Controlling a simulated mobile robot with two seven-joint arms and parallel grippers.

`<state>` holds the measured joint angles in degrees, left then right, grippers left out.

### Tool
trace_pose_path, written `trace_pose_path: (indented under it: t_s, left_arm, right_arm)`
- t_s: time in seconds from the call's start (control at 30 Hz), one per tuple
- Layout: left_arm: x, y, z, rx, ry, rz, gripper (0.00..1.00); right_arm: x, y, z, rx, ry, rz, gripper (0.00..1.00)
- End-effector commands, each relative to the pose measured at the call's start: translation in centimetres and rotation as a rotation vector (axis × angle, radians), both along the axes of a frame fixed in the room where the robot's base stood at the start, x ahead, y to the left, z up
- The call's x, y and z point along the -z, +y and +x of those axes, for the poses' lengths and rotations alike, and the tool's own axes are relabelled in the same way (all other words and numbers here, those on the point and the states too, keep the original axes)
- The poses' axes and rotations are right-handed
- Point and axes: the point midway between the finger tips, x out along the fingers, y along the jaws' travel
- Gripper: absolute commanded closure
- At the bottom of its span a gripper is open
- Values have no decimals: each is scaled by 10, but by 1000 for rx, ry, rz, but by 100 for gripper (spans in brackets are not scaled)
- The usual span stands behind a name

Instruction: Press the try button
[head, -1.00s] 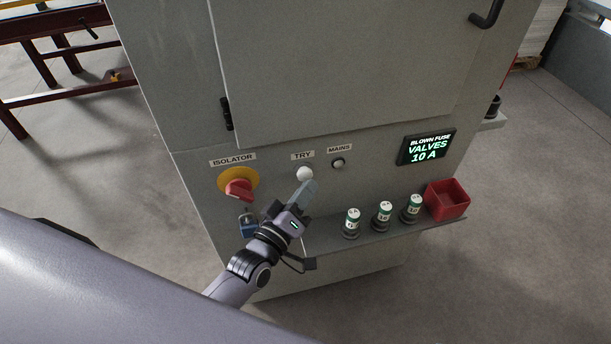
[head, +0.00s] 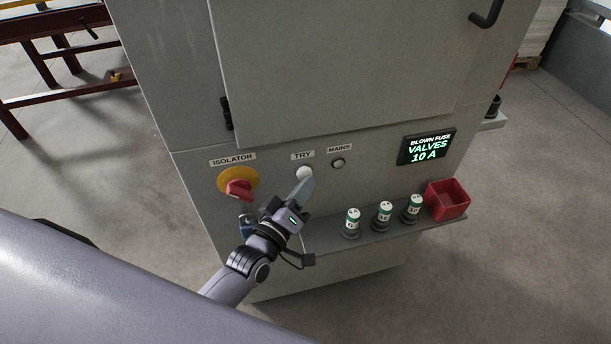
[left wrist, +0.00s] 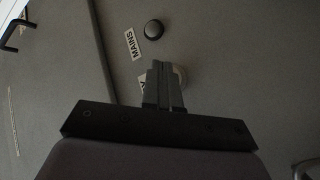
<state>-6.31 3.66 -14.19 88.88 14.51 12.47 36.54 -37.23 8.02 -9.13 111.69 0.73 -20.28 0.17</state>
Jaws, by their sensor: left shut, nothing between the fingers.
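The white round try button (head: 304,173) sits under the TRY label (head: 302,155) on the grey cabinet front. My left gripper (head: 307,184) is shut and empty, with its fingertips right at the lower right of the button in the head view. In the left wrist view the shut fingers (left wrist: 163,75) overlap the pale button (left wrist: 181,76), which shows partly behind them. I cannot tell whether the fingertips touch it. My right gripper is not in view.
The red and yellow isolator switch (head: 238,186) is left of the button, above a blue padlock (head: 247,224). The dark mains lamp (head: 338,163) is to the right. Several fuses (head: 382,215) and a red bin (head: 447,199) stand on the shelf (head: 340,240). A display (head: 426,147) reads "BLOWN FUSE VALVES 10 A".

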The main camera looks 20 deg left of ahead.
Motion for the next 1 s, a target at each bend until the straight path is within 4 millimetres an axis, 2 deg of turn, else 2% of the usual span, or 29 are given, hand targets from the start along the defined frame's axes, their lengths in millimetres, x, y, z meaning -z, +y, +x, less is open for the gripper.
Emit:
trace_pose_path:
  t_s: [0.27, 0.63, 1.0]
  left_arm:
    - [0, 1, 1, -1, 1, 0, 100]
    - [-1, -9, -13, 0, 0, -1, 100]
    - [-1, -11, -16, 0, 0, -1, 100]
  right_arm:
    - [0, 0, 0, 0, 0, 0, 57]
    - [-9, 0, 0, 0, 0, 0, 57]
    - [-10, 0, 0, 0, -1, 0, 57]
